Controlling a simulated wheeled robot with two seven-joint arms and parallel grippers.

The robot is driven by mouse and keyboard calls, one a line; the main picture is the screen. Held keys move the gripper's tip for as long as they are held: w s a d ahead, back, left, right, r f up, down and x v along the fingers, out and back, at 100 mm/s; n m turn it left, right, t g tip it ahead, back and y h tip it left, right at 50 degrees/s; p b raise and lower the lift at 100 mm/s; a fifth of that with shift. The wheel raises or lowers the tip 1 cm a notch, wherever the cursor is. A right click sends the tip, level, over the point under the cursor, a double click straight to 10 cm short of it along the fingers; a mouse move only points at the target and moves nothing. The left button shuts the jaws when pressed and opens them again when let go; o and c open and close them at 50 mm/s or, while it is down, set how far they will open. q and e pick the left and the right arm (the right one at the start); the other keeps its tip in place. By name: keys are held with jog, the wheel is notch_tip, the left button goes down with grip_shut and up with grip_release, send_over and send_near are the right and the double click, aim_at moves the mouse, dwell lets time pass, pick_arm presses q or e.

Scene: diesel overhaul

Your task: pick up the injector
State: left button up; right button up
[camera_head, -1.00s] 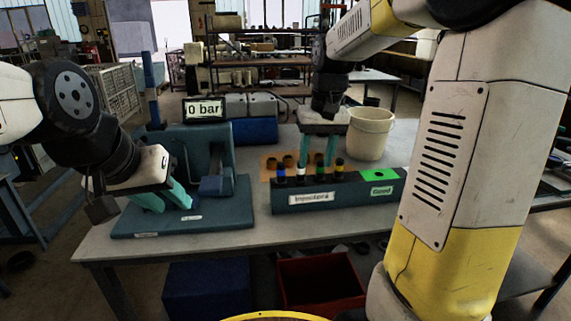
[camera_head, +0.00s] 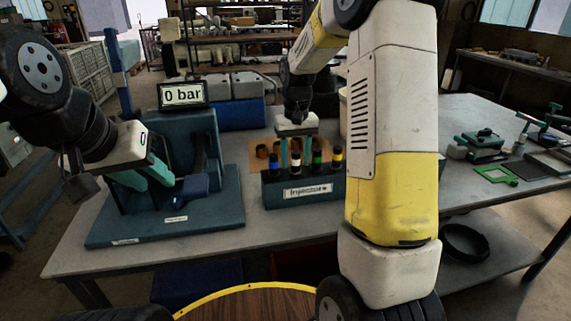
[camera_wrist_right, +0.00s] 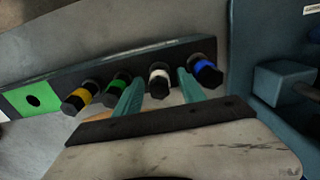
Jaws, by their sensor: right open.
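The injector rack (camera_head: 283,195), labelled "Injectors", stands on the table and holds several dark injectors with coloured bands. They are the blue-banded (camera_head: 274,164), white-banded (camera_head: 294,163), green-banded (camera_head: 317,161) and yellow-banded (camera_head: 337,159) injectors. My right gripper (camera_head: 296,152) is open above the rack and points down. In the right wrist view its teal fingers (camera_wrist_right: 159,92) lie on either side of the white-banded injector (camera_wrist_right: 159,83); contact cannot be told. My left gripper (camera_head: 145,174) is open and empty over the test stand (camera_head: 217,207).
The display (camera_head: 182,94) on the test stand reads "0 bar". The rack's green end (camera_wrist_right: 34,100) shows in the right wrist view; my right arm hides it in the head view. A bucket is mostly hidden behind that arm. A blue bin (camera_head: 238,115) stands behind the rack.

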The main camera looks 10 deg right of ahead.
jog(key=shift+f, duration=0.65)
grip_shut()
dwell(0.9)
